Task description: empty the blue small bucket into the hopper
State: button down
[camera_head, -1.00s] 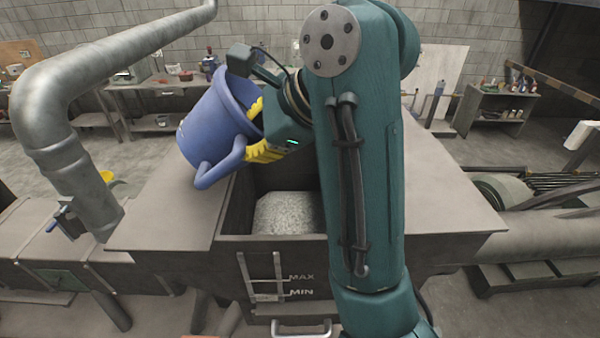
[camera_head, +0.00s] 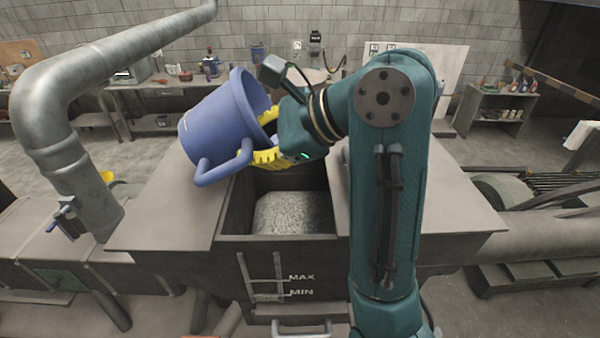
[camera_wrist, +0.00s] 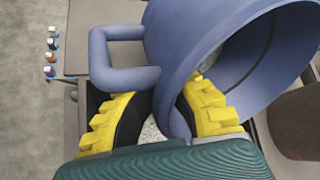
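The blue bucket (camera_head: 215,125) is held tilted over the left edge of the hopper, its mouth facing right towards my arm. Its loop handle (camera_head: 222,168) hangs at the lower front. My gripper (camera_head: 268,138) has yellow fingers closed about the bucket's rim side. In the wrist view, the fingers (camera_wrist: 165,108) lie on either side of the bucket's wall (camera_wrist: 190,50). The inner wall that shows is bare; most of the bucket's bottom is hidden. The hopper (camera_head: 285,240) is a dark rectangular opening with a pale grey granular heap (camera_head: 293,213) low inside.
Flat metal covers flank the hopper, left (camera_head: 165,215) and right (camera_head: 450,210). A thick grey pipe (camera_head: 50,115) rises on the left near the bucket. Workbenches stand by the back wall, well behind.

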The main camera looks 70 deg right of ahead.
aim_at(274, 143)
jog(key=shift+s+d+f+t+y, duration=0.2)
jog(key=shift+s+f+t+y, duration=0.1)
jog(key=shift+t, duration=0.5)
jog(key=shift+s+d+f+m+t+b, duration=0.15)
jog(key=shift+s+d+m+t+b, duration=0.15)
jog(key=shift+s+t, duration=0.2)
jog(key=shift+s+d+f+m+t+b, duration=0.1)
jog(key=shift+s+d+m+t+b, duration=0.15)
jog(key=shift+s+t, duration=0.2)
jog(key=shift+s+r+t+y, duration=0.2)
jog(key=shift+t+y, duration=0.2)
jog(key=shift+t, duration=0.05)
jog(key=shift+s+d+r+m+t+p, duration=0.15)
jog(key=shift+s+r+m+t, duration=0.05)
jog(key=shift+r+t, duration=0.2)
jog(key=shift+s+d+r+m+t+p, duration=0.15)
jog(key=shift+r+t, duration=0.15)
jog(key=shift+r, duration=0.2)
jog(key=shift+a+f, duration=0.1)
jog(key=shift+s+r+t+y, duration=0.2)
jog(key=shift+r+t+y, duration=0.1)
jog(key=shift+r+y, duration=0.15)
